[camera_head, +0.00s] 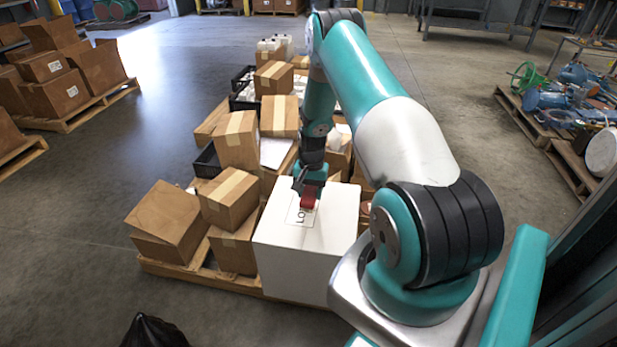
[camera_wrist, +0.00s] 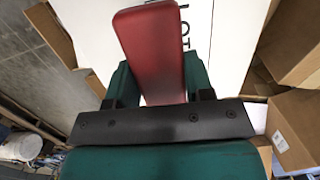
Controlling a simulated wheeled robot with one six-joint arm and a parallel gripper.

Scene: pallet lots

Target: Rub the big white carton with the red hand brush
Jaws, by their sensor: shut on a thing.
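The big white carton (camera_head: 300,248) stands at the front of a loaded pallet, with black lettering on its top. Its white top also shows in the wrist view (camera_wrist: 226,22). My gripper (camera_head: 309,190) is over the carton's top and shut on the red hand brush (camera_head: 308,198). In the wrist view the brush (camera_wrist: 152,50) sticks out between the two fingers. The brush is at the carton's top face; I cannot tell whether it touches. The brush's underside is hidden.
Brown cartons (camera_head: 228,198) crowd the pallet (camera_head: 205,275) to the left of and behind the white carton. More loaded pallets stand at the left (camera_head: 100,100) and right (camera_head: 545,130). A black bag (camera_head: 153,332) lies at the front.

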